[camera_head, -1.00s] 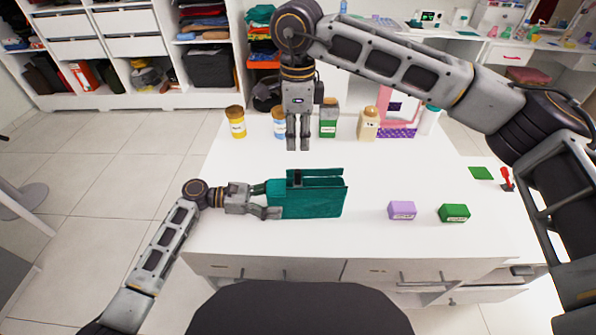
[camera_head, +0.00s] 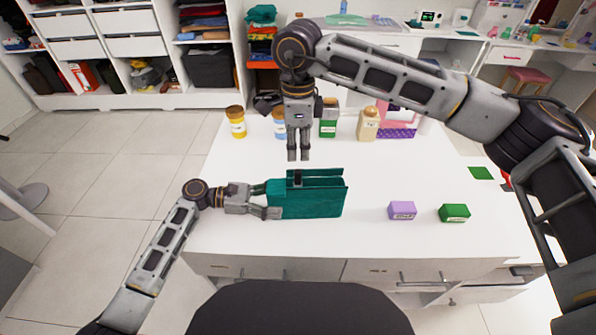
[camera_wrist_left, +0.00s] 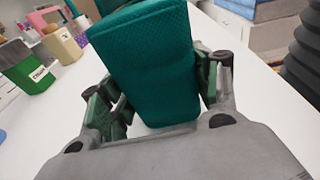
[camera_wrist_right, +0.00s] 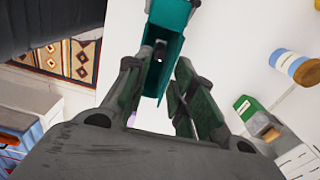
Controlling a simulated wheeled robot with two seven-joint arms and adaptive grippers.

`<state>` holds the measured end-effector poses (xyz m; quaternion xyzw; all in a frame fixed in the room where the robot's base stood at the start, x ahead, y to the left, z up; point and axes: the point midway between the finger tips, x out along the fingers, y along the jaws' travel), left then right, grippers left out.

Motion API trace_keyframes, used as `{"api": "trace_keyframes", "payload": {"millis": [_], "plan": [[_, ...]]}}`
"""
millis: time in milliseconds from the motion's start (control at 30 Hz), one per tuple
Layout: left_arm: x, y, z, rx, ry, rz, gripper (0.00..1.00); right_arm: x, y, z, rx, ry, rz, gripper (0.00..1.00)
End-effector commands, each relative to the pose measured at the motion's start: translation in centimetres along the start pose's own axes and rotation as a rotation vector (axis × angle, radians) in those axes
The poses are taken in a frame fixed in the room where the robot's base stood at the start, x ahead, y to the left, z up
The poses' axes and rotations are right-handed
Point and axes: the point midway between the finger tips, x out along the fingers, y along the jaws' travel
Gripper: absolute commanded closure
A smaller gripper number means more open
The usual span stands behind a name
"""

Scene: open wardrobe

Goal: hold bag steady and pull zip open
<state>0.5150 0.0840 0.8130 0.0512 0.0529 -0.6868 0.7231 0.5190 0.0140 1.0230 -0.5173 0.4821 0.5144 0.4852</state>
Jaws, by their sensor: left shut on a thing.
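A teal bag (camera_head: 310,203) stands on the white table, with a gap between its two top edges towards the right. A small dark zip pull (camera_head: 297,178) sits at the top near its left end; it also shows in the right wrist view (camera_wrist_right: 160,50). My left gripper (camera_head: 271,201) is shut on the bag's left end; in the left wrist view its fingers lie on both sides of the bag (camera_wrist_left: 150,60). My right gripper (camera_head: 298,158) points down just above the zip pull, its fingers apart with nothing between them.
A lilac box (camera_head: 402,210) and a green box (camera_head: 454,213) stand right of the bag. Several jars, including a yellow one (camera_head: 236,122) and a cream one (camera_head: 368,124), line the back of the table.

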Motion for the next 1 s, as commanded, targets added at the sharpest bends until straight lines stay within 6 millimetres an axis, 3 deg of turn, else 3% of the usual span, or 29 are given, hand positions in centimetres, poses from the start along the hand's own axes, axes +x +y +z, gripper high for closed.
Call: {"api": "trace_keyframes", "payload": {"millis": [33,600,1000], "plan": [[0.1,-0.4,-1.0,-0.012,0.013,-0.009,0.57,0.8,0.0,0.0,0.001,0.000,0.002,0.75],[0.1,-0.4,-1.0,-0.012,0.013,-0.008,0.57,7.7,0.0,0.0,0.000,0.000,0.001,0.75],[0.1,-0.4,-1.0,-0.012,0.013,-0.008,0.57,8.9,0.0,0.0,0.000,0.000,0.000,0.75]]}}
